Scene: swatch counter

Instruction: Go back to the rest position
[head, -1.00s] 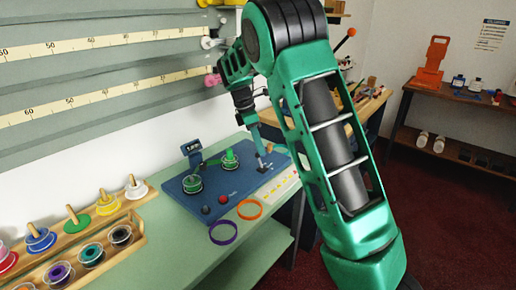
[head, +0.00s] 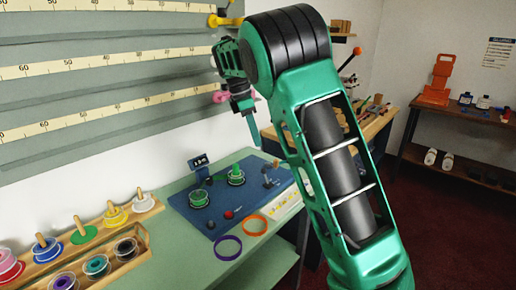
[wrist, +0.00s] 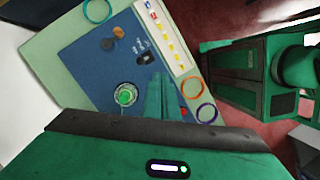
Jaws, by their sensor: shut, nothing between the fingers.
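My gripper (head: 254,130) hangs above the back right of the blue board in the head view, fingers pointing down, clear of everything on it. Its closed fingers also show in the wrist view (wrist: 160,97), with nothing between them. My green arm rises at the right and bends over at the top, hiding part of the wooden bench behind it.
A blue board (head: 225,212) with two green spools (head: 199,197) and a small display (head: 198,162) lies on the green counter. Purple (head: 228,247) and orange (head: 254,225) rings lie before it. A wooden spool rack (head: 100,262) stands at the left.

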